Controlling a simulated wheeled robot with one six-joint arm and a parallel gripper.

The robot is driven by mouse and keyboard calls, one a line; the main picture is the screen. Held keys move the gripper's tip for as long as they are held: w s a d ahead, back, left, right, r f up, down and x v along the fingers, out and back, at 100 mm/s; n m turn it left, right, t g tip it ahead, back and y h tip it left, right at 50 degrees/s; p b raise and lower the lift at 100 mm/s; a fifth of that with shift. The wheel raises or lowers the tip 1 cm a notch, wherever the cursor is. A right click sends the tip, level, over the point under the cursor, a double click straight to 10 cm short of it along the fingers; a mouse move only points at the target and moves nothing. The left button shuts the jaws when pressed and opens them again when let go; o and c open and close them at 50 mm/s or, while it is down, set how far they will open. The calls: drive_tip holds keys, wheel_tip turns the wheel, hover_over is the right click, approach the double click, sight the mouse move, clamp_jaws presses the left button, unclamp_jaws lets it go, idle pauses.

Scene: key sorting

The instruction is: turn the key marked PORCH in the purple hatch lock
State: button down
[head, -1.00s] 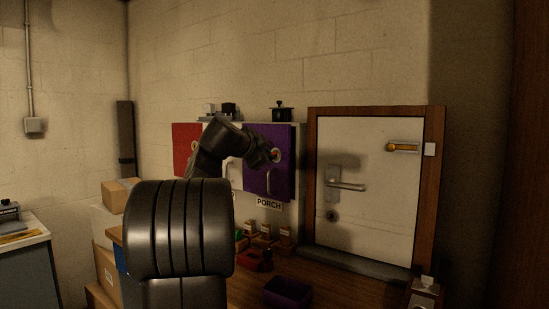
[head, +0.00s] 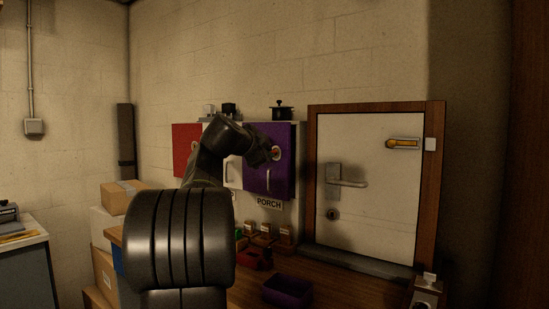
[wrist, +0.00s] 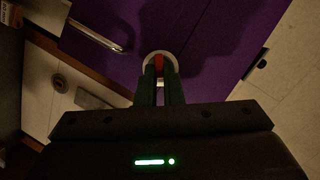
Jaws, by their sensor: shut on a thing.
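The purple hatch (head: 283,175) is a closed-looking panel on the back wall, with a light handle. Its lock, a pale round ring (wrist: 147,60), is in the wrist view ahead of my fingers; in the head view the ring (head: 278,152) is partly behind my gripper (head: 270,153). My gripper (wrist: 160,82) is shut on a small red-orange key (wrist: 159,64) lined up with the ring. Its shaft is hidden, so I cannot tell how deep it sits. No marking on the key is legible.
A red hatch (head: 186,150) and a pale one (head: 233,173) are left of the purple hatch. A white door (head: 375,205) with a lever handle is to the right. A purple tray (head: 287,291), a red tray and several small labelled blocks sit on the wooden bench below.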

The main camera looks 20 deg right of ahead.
drive_tip(key=shift+s+f+m+t+b, duration=0.1)
drive_tip(key=shift+m+t+b, duration=0.85)
drive_tip(key=shift+b, duration=2.15)
drive_tip(key=shift+s+d+f+m+t+b, duration=0.15)
drive_tip(key=shift+m+t+b, duration=0.15)
drive_tip(key=shift+m+b, duration=1.05)
drive_tip(key=shift+w+a+f+m+t+b, duration=0.1)
drive_tip(key=shift+m+t+b, duration=0.3)
drive_tip(key=shift+b, duration=1.7)
drive_tip(key=shift+m, duration=0.3)
drive_tip(key=c, duration=1.5)
unclamp_jaws()
drive_tip(key=shift+d, duration=0.1)
drive_tip(key=shift+r, duration=0.1)
drive_tip(key=v, duration=1.4)
